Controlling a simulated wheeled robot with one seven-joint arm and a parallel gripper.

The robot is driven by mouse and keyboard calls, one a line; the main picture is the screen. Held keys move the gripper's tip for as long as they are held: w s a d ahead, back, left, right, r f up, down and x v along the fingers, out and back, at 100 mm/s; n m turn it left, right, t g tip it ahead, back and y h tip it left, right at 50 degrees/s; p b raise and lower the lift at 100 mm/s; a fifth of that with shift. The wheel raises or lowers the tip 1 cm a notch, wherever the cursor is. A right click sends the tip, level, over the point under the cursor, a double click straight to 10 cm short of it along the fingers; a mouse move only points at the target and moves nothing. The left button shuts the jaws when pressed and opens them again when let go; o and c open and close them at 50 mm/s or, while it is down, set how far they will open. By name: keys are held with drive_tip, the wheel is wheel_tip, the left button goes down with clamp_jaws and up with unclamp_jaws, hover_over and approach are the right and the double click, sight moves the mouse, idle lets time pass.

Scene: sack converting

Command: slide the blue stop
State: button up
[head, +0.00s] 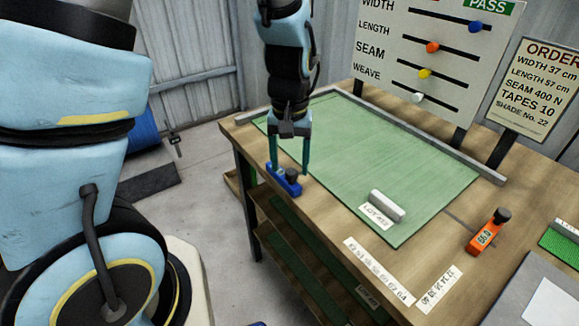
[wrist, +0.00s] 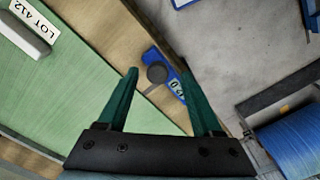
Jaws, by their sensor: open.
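The blue stop (head: 284,180) sits at the left front edge of the wooden table, beside the green mat (head: 370,160). It has a dark round knob and a white number label. My gripper (head: 289,168) is above the stop in the head view, fingers pointing down and apart. In the wrist view, the blue stop (wrist: 172,85) shows between and beyond the open fingertips of my gripper (wrist: 162,72), its label near the right finger. Nothing is held. I cannot tell the exact height of the fingertips over the stop.
An orange stop (head: 486,234) stands at the right on the table (head: 445,236). A grey block labelled LOT 412 (head: 387,205) lies on the mat. A slider board (head: 432,60) and an order sign (head: 532,88) stand behind. Number strips (head: 379,270) lie along the front edge.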

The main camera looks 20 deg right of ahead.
wheel_tip(320, 180, up, 9)
drive_tip(key=shift+r+b, duration=0.2)
drive_tip(key=shift+b, duration=0.25)
drive_tip(key=w+a+f+n, duration=0.1)
drive_tip(key=w+a+n, duration=0.1)
drive_tip(key=a, duration=1)
drive_tip(key=w+a+f+n+t, duration=0.1)
drive_tip(key=w+a+f+n, duration=0.1)
drive_tip(key=a, duration=1.1)
drive_tip(key=shift+w+n+t, duration=0.3)
drive_tip(key=shift+w+n, duration=0.1)
drive_tip(key=shift+w, duration=0.3)
drive_tip(key=shift+f, duration=0.1)
